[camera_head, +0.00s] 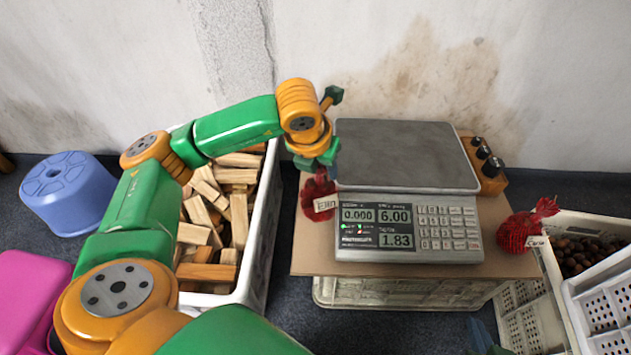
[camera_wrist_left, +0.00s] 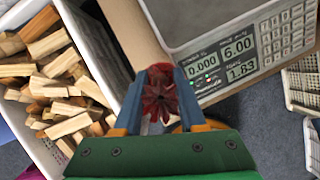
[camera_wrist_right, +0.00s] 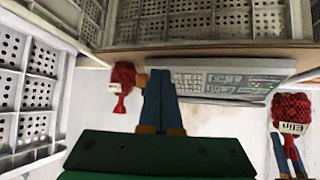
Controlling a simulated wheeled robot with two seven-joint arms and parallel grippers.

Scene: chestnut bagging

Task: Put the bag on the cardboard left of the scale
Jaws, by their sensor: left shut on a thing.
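A red mesh bag (camera_head: 314,190) with a white name tag is gripped by my left gripper (camera_head: 318,165), just left of the scale (camera_head: 405,170) and over the cardboard (camera_head: 307,258). In the left wrist view the bag (camera_wrist_left: 160,96) sits between the two blue fingers. It also shows in the right wrist view (camera_wrist_right: 290,106), with the left fingers on it. I cannot tell whether the bag touches the cardboard. The scale's pan is empty and its display reads 0.000. My right gripper (camera_wrist_right: 159,85) has its fingers together, with nothing visible between them.
Another tagged red bag (camera_head: 517,233) lies at the cardboard's right edge, beside the scale. A white crate of wood blocks (camera_head: 262,240) stands on the left, under my left arm. A crate of chestnuts (camera_head: 560,222) stands at right. A blue stool (camera_head: 68,192) is far left.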

